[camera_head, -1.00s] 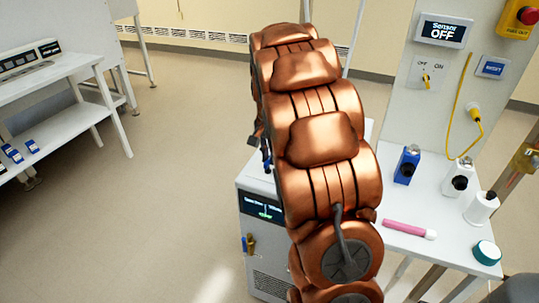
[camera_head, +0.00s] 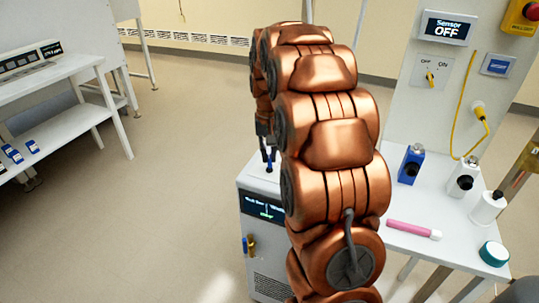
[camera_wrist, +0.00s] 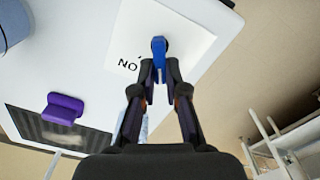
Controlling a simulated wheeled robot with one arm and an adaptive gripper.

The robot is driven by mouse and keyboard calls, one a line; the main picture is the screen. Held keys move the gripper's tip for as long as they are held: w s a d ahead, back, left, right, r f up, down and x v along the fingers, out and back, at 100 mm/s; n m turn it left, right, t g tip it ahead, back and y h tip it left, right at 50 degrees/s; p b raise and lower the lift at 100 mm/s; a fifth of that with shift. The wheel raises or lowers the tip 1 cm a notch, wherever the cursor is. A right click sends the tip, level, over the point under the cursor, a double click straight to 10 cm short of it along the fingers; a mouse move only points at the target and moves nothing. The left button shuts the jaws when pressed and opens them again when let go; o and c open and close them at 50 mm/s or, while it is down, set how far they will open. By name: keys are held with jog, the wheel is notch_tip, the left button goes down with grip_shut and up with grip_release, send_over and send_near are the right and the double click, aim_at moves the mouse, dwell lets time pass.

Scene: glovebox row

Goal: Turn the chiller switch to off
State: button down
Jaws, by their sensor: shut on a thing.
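The chiller (camera_head: 262,240) is a white box with a small lit display, left of my arm in the head view. Its blue switch handle (camera_wrist: 158,46) stands on a white label plate (camera_wrist: 190,38) on its top in the wrist view. My gripper (camera_wrist: 160,72) is shut on this handle, with a fingertip on each side of it. The letters of "ON" show to the left of the handle, turned in the picture. Other lettering on the plate is not visible. In the head view my gripper (camera_head: 267,155) is small, at the chiller top, partly hidden by my arm.
A purple knob (camera_wrist: 62,108) stands beside a dark panel (camera_wrist: 50,130) in the wrist view. A bench (camera_head: 410,225) at right holds bottles, a pink tube (camera_head: 408,229) and a teal-topped round item (camera_head: 494,253). A white table (camera_head: 60,80) stands at left. The floor between is clear.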

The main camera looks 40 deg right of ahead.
aim_at(269, 156)
dwell(0.3)
jog(key=c, duration=1.2)
grip_release()
notch_tip(269, 156, up, 12)
jog(key=shift+a, duration=0.15)
dwell(0.5)
